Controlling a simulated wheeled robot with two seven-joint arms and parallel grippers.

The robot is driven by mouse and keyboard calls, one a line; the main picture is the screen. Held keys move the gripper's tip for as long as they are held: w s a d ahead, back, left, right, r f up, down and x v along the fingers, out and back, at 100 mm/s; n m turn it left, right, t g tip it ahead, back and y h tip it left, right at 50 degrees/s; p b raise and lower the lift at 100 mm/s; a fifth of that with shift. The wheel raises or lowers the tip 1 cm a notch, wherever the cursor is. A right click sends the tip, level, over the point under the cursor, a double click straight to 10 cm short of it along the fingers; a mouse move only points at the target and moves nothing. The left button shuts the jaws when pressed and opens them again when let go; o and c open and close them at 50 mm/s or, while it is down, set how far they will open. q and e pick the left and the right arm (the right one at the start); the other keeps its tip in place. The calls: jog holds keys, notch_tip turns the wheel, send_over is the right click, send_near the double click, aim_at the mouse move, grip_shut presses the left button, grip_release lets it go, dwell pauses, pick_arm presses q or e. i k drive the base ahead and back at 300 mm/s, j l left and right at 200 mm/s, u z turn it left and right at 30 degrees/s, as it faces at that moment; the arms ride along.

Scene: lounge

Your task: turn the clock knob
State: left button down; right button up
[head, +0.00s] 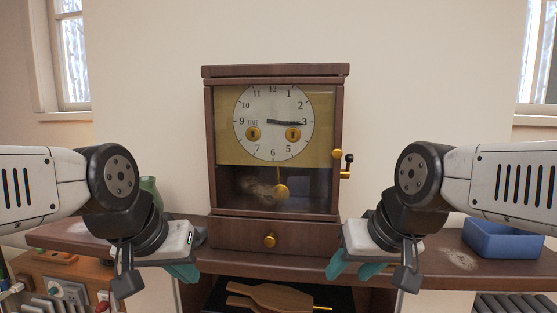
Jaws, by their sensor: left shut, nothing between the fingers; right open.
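A dark wooden clock (276,211) stands upright on the shelf in the middle of the head view, with a white dial (273,143) and a brass pendulum (281,192) behind glass. On its right side is a crank-like knob (347,165) with a brass base and a black handle tip. My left gripper (184,272) is shut and empty, low and left of the clock. My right gripper (342,270) is open, low and to the right, below the knob and apart from it. Both grippers have teal fingertips, seen partly behind the wrists.
A blue open box (503,240) sits on the wooden shelf (400,268) at right. A green vase-like object (150,190) stands left, partly behind my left arm. Space right of the knob is free.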

aim_at(270, 241)
jog(key=k+j+z, duration=0.1)
jog(key=z, duration=0.35)
jog(key=k+j+z, duration=0.1)
jog(key=z, duration=0.4)
jog(key=k+j+z, duration=0.25)
jog(key=k, duration=0.2)
jog(key=k+j+z, duration=0.25)
jog(key=k, duration=0.6)
